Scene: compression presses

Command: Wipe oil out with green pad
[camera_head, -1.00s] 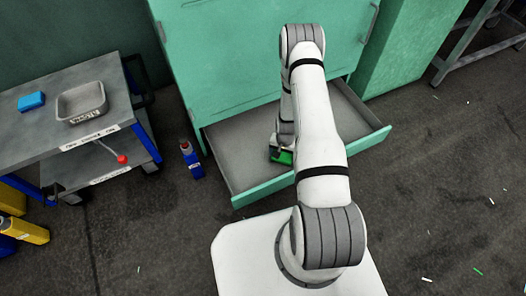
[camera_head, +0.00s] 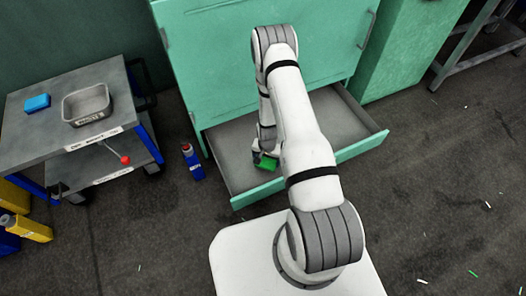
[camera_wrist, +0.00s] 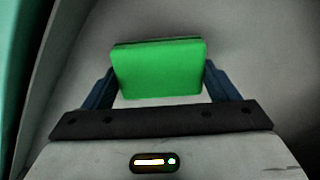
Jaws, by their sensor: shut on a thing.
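The green pad (camera_wrist: 160,70) is held between the two blue fingers of my gripper (camera_wrist: 158,84) in the wrist view. In the head view the green pad (camera_head: 267,163) shows at the end of my arm, inside the open drawer (camera_head: 237,138) of the green cabinet, near its front left part. Whether the pad touches the drawer floor I cannot tell. No oil patch can be made out on the grey drawer floor; my arm hides part of it.
A cart (camera_head: 32,132) at the left carries a blue block (camera_head: 37,103) and a grey waste tray (camera_head: 87,121). A blue bottle (camera_head: 193,164) stands on the floor left of the drawer. Yellow and blue containers (camera_head: 30,229) are at the lower left. The right floor is mostly clear.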

